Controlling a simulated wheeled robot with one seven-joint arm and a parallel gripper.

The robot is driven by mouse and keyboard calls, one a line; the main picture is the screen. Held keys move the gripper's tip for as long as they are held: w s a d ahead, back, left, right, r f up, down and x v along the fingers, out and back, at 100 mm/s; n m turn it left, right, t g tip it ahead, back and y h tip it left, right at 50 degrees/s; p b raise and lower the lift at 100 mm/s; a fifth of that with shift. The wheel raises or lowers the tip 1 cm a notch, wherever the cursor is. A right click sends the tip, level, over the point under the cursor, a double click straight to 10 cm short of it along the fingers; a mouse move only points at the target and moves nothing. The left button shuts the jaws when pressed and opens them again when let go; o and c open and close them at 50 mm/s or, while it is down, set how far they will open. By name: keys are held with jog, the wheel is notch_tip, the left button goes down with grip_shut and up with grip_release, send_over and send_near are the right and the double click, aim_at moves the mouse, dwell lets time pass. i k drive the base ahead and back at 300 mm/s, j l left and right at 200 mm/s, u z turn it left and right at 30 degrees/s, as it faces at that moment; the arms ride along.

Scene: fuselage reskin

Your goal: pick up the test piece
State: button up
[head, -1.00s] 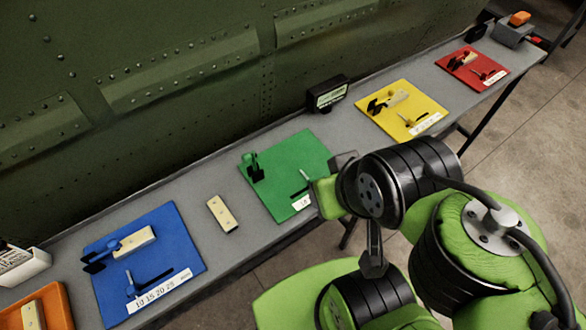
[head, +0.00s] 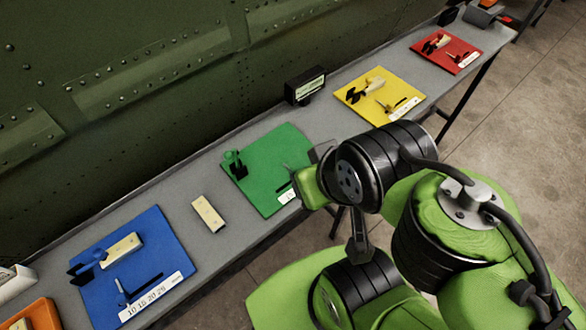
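A loose beige block (head: 208,214), which looks like the test piece, lies flat on the grey bench between the blue board and the green board. Similar beige blocks sit on the blue board (head: 122,250), the yellow board (head: 376,85) and the red board (head: 440,41), so I cannot be sure which one is meant. My arm's wrist hangs over the front edge of the green board, to the right of the loose block and apart from it. My gripper's fingers cannot be made out there; they are hidden or blend with the wrist.
The blue board (head: 168,228), green board (head: 268,185), yellow board (head: 372,111) and red board (head: 463,59) carry small fixtures. A black display (head: 305,86) stands at the bench's back, before the riveted green fuselage (head: 150,80). An orange tray (head: 40,312) is at lower left. Bare bench (head: 180,197) surrounds the loose block.

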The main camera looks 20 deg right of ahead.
aim_at(206, 211)
jog(key=l+u, duration=0.1)
jog(key=u, duration=0.4)
jog(key=l+u, duration=0.1)
jog(key=u, duration=0.35)
jog(key=l+u, duration=0.1)
jog(key=u, duration=0.4)
jog(key=k+l+u, duration=0.1)
jog(key=u, duration=0.85)
jog(key=k+l+u, duration=0.1)
jog(key=u, duration=0.35)
jog(key=k+u, duration=0.1)
jog(key=u, duration=0.85)
